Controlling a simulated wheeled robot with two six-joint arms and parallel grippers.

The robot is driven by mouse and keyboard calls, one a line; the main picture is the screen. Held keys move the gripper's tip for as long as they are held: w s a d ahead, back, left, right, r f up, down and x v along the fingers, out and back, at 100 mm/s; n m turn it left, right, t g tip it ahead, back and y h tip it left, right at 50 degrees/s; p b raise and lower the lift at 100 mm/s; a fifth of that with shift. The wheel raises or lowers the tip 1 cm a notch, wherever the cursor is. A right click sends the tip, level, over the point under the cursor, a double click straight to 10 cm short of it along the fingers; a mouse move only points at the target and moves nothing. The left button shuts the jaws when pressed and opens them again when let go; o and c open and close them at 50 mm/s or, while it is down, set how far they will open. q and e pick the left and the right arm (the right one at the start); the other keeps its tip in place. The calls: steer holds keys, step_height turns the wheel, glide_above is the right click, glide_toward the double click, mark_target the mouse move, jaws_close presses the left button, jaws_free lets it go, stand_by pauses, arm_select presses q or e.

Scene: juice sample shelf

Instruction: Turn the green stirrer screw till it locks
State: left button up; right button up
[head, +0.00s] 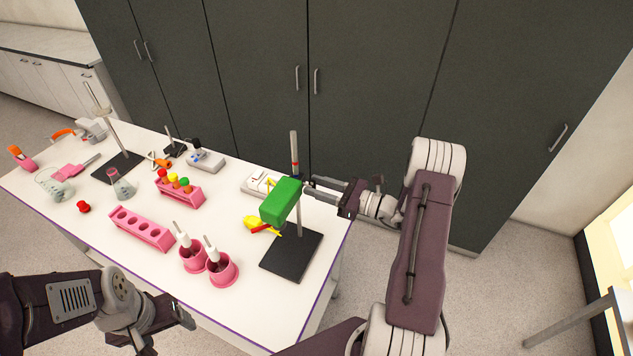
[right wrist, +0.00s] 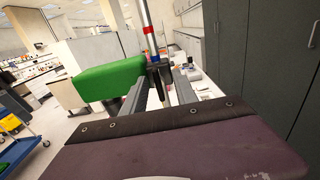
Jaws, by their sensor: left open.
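The green stirrer (head: 281,201) is a green block on a stand with a black base (head: 291,256) at the table's right end. It also shows left of the fingers in the right wrist view (right wrist: 108,80). My right gripper (head: 309,188) is at the block's right side, by the upright rod. In the right wrist view a small dark part (right wrist: 160,80) sits between the fingertips; I cannot tell whether they grip it. The screw itself is not clearly visible. My left gripper (head: 183,316) is open and empty, low in front of the table's near edge.
Pink beakers (head: 221,270), a pink rack (head: 142,229), a rack of colored tubes (head: 180,188) and a flask (head: 121,184) stand to the left. A yellow tool (head: 259,226) lies beside the stand. Dark cabinets (head: 380,70) stand behind.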

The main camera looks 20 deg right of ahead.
steer(key=shift+s+d+r, duration=0.1)
steer(key=shift+s, duration=0.25)
steer(key=shift+c, duration=0.3)
arm_select(q)
steer(key=shift+s+d+r, duration=0.1)
steer(key=shift+s+d, duration=0.05)
steer(key=shift+s, duration=0.15)
arm_select(e)
steer(key=shift+w, duration=0.1)
jaws_close()
arm_select(q)
steer(key=shift+r, duration=0.15)
arm_select(e)
steer(key=shift+m, duration=0.3)
arm_select(q)
steer(key=shift+r+p, duration=2.5)
steer(key=shift+p, duration=0.15)
arm_select(e)
steer(key=shift+w+d+m, duration=0.1)
steer(key=shift+w+m, duration=0.05)
steer(key=shift+m, duration=4.15)
steer(key=shift+w+d+m, duration=0.1)
steer(key=shift+m, duration=4.2)
steer(key=shift+f, duration=0.2)
